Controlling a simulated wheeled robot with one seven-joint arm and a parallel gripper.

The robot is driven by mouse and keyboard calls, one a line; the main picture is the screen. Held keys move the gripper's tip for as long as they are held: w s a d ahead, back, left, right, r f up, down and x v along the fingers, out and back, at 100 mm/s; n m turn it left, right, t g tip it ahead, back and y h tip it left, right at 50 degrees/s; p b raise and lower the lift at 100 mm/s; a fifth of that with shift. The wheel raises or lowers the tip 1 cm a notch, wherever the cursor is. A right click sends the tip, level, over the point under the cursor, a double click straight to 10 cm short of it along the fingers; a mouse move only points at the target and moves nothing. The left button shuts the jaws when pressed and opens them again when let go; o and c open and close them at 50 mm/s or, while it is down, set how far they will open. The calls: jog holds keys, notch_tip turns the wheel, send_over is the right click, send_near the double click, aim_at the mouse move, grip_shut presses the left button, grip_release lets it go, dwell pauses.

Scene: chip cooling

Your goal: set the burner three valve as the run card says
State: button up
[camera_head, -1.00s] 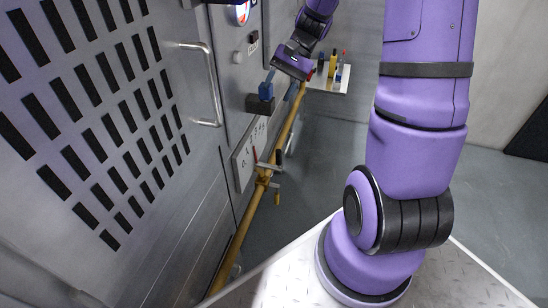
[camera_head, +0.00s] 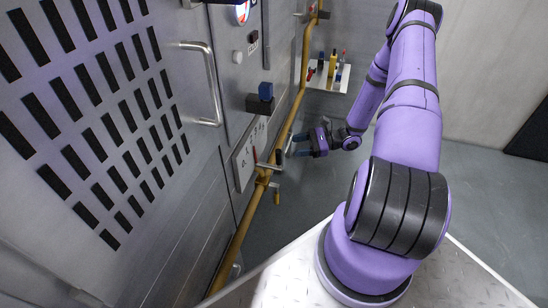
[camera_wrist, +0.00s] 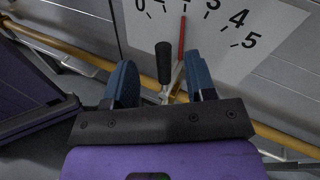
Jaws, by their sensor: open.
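A white number plate (camera_wrist: 228,28) shows digits 0 to 5 in the wrist view, some cut off at the top. A red pointer (camera_wrist: 182,38) has its upper end near the digit just left of 3. A lever with a black grip (camera_wrist: 163,62) stands in front of the plate. My gripper (camera_wrist: 161,80) is open, its blue fingers left and right of the lever in this view; I cannot tell whether they touch it. In the head view, my gripper (camera_head: 297,145) is to the right of the number plate (camera_head: 245,160) and valve. The run card is not readable here.
A yellow pipe (camera_head: 238,243) runs along the grey cabinet wall. A blue knob on a black block (camera_head: 264,96) sits above the number plate. A metal door handle (camera_head: 211,85) sticks out at left. A shelf (camera_head: 338,85) with bottles stands behind. Open floor lies beyond my arm.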

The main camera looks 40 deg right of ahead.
notch_tip(320, 180, down, 6)
jog(key=s+m+t+h, duration=0.1)
jog(key=m+t, duration=0.3)
jog(key=x, duration=0.9)
jog(key=shift+w+a+f, duration=0.2)
jog(key=shift+w+f, duration=0.1)
jog(key=shift+w, duration=0.05)
grip_shut()
